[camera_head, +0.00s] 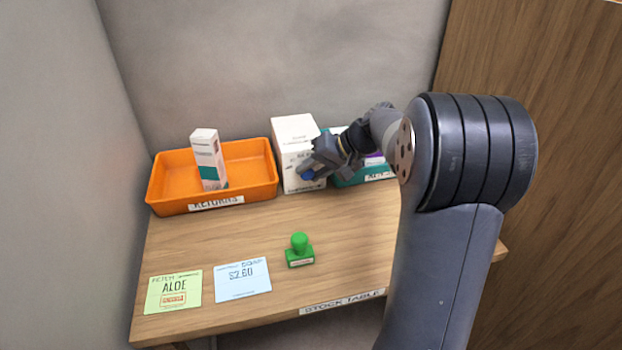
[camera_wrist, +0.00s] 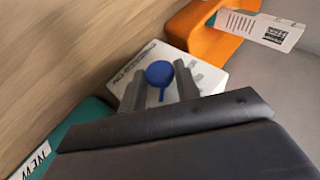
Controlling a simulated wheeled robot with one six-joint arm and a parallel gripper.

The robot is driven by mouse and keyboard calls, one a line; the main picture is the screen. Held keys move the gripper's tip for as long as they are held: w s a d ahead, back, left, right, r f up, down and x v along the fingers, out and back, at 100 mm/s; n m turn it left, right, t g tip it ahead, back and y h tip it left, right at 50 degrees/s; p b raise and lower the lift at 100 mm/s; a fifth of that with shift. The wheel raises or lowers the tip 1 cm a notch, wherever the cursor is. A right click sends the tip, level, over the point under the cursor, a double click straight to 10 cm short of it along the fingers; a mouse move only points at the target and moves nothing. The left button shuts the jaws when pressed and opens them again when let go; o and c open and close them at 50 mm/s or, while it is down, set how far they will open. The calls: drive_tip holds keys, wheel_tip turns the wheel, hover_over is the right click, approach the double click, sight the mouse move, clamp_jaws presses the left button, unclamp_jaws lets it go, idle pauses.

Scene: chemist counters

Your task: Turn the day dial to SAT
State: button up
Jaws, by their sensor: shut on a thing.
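The day dial is a round blue knob (camera_wrist: 159,73) on the face of a white box (camera_head: 294,141). In the wrist view a thin blue pointer runs from the knob toward my palm. My gripper (camera_wrist: 159,70) is shut on the knob, with one finger on each side of it. The box also shows in the wrist view (camera_wrist: 150,53), with small print along its edge that I cannot read. In the head view my gripper (camera_head: 312,172) hides part of the box's front, and only a bit of blue shows there.
An orange returns tray (camera_head: 262,180) with a white and teal carton (camera_head: 207,155) stands left of the box. A teal tray (camera_head: 345,180) is close on its right. A green stamp (camera_head: 299,251), a green card (camera_head: 173,292) and a blue card (camera_head: 242,279) lie on the wooden table (camera_head: 215,235).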

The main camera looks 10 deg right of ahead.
drive_tip(key=shift+d+f+m+t+y+b, duration=0.15)
drive_tip(key=shift+f+m+y+b, duration=0.1)
drive_tip(key=shift+y+b, duration=0.6)
drive_tip(key=shift+d+f+m+t+y+b, duration=0.15)
drive_tip(key=shift+m+y+b, duration=0.1)
drive_tip(key=shift+y+b, duration=0.6)
drive_tip(key=shift+a+r+y, duration=0.1)
drive_tip(key=shift+r+y, duration=0.05)
drive_tip(key=shift+y, duration=0.15)
drive_tip(key=o, duration=0.9)
drive_tip(key=shift+o, duration=0.2)
drive_tip(key=p+v, duration=0.1)
drive_tip(key=v, duration=1)
drive_tip(key=shift+a, duration=0.2)
